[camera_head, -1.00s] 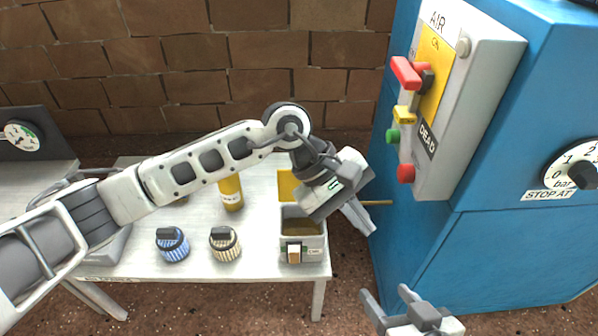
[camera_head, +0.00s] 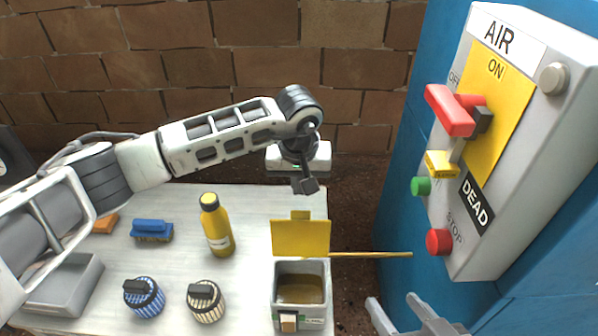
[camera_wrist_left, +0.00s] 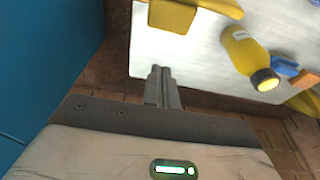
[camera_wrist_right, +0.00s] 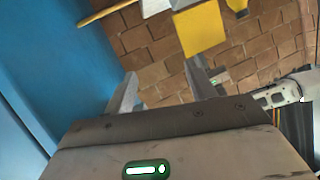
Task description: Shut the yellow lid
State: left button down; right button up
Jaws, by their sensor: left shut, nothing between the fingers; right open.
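The yellow lid (camera_head: 300,239) stands up, open, at the back edge of a small grey box (camera_head: 324,305) on the white table. A thin yellow rod (camera_head: 372,254) sticks out to the right beside the lid. My left gripper (camera_head: 305,187) is shut and empty, beyond the lid and apart from it; its fingers (camera_wrist_left: 160,85) show in the left wrist view, with the lid (camera_wrist_left: 172,15) ahead. My right gripper (camera_head: 408,312) is open and empty, low at the right of the box. The lid (camera_wrist_right: 200,28) shows in the right wrist view.
A yellow bottle (camera_head: 217,228), blue jar (camera_head: 144,298), cream jar (camera_head: 206,302), blue brush (camera_head: 152,230) and grey tray (camera_head: 64,290) stand left of the box. A blue cabinet with an AIR switch panel (camera_head: 510,130) is at right. A gap separates table and cabinet.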

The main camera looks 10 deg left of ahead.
aim_at(300, 234)
pick_arm(q)
jog(key=shift+s+d+f, duration=0.15)
jog(key=shift+s+f, duration=0.05)
jog(key=shift+s, duration=0.4)
jog(key=shift+s+d+f, duration=0.1)
jog(key=shift+s+f, duration=0.1)
jog(key=shift+s, duration=0.35)
jog(key=shift+s+d+f, duration=0.15)
jog(key=shift+s+f, duration=0.05)
jog(key=shift+s, duration=0.4)
